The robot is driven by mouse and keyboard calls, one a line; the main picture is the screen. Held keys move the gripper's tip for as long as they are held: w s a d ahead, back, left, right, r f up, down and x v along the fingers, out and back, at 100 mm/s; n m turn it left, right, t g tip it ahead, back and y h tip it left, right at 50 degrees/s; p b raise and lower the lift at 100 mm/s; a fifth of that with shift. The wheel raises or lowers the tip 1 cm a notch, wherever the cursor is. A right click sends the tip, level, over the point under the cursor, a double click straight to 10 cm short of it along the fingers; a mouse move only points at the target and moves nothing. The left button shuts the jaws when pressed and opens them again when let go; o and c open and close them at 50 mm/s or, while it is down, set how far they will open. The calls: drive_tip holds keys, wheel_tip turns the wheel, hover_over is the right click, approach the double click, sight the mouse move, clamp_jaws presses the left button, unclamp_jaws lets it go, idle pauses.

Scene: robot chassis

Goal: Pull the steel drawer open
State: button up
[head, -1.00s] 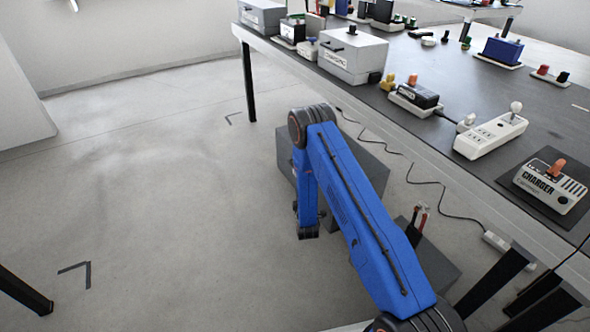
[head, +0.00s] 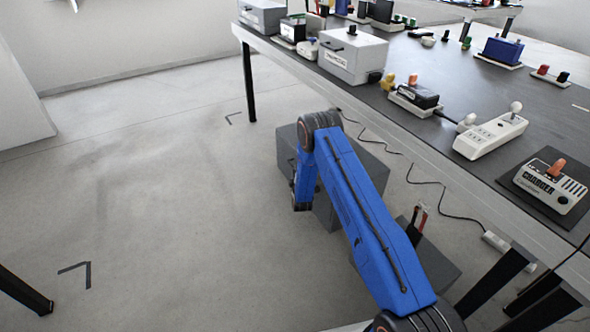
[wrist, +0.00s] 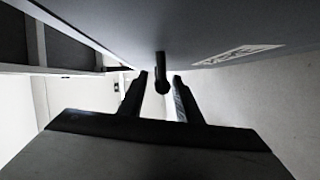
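The steel drawer unit is a grey box (head: 377,170) on the floor under the table, partly hidden behind my blue arm. In the wrist view a grey face (wrist: 120,25) with a white label (wrist: 237,54) fills the top. A dark handle (wrist: 162,72) sticks out from that face. My gripper (wrist: 160,80) is open, with one dark finger on each side of the handle. A gap shows on the left of the handle and a narrower one on the right. In the head view the gripper's fingers are not clearly visible at the arm's lower end.
A second grey box (head: 440,262) holding red- and black-handled tools (head: 418,222) stands right of my arm. The table (head: 440,150) overhangs on the right, with a black leg (head: 248,85). A black cord (head: 440,190) runs behind. The floor (head: 150,200) on the left is clear.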

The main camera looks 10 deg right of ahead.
drive_tip(key=shift+w, duration=0.55)
clamp_jaws()
drive_tip(key=s+a, duration=0.4)
drive_tip(key=a, duration=0.8)
drive_tip(key=s+a, duration=0.4)
drive_tip(key=a, duration=0.8)
drive_tip(key=shift+a, duration=0.4)
drive_tip(key=shift+s, duration=0.1)
unclamp_jaws()
